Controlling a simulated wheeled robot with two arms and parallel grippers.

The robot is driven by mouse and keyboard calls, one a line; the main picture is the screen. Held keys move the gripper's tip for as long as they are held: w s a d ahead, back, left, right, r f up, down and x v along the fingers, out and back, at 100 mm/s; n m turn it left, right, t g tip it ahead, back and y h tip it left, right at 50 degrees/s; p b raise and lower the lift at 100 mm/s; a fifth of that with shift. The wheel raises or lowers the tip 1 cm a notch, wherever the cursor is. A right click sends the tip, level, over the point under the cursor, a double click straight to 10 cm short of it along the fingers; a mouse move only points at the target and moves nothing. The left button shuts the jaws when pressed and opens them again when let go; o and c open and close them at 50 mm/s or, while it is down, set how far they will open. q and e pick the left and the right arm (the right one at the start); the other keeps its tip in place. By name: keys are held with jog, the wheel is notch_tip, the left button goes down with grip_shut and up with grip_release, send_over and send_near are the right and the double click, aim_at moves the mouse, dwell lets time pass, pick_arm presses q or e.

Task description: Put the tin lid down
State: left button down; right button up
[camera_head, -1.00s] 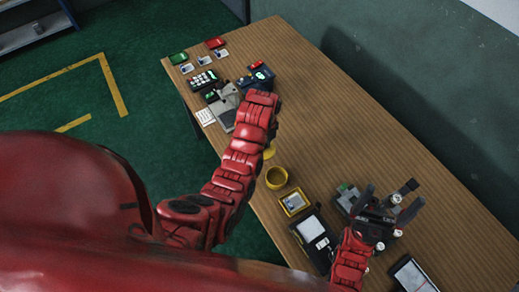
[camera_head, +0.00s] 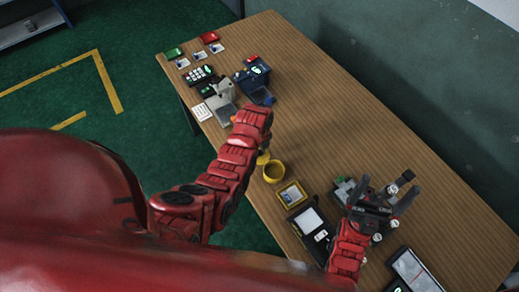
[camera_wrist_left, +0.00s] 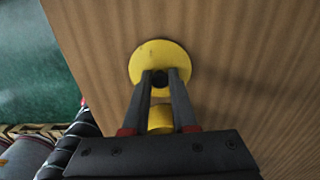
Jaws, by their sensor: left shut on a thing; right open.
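The yellow tin lid (camera_wrist_left: 160,58) is a round disc with a dark knob. In the left wrist view my left gripper (camera_wrist_left: 161,80) is shut on the knob. I cannot tell whether the lid touches the table. In the head view my own arm hides most of the lid, and only a bit of yellow (camera_head: 263,158) shows. The open yellow tin (camera_head: 274,171) stands on the table right beside it; it also shows between my fingers in the left wrist view (camera_wrist_left: 160,118). My right gripper (camera_head: 385,194) is open over the table's near right part.
The wooden table (camera_head: 340,125) is clear along its middle and back. A yellow-framed tray (camera_head: 292,194) and a black case (camera_head: 312,224) lie near the tin. Several small canisters stand around my right gripper. A grey device (camera_head: 222,103) and a keypad (camera_head: 200,76) sit farther left.

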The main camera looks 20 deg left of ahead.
pick_arm(q)
jog(key=shift+f, duration=0.1)
jog(key=c, duration=0.7)
grip_release()
jog(key=shift+r, duration=0.2)
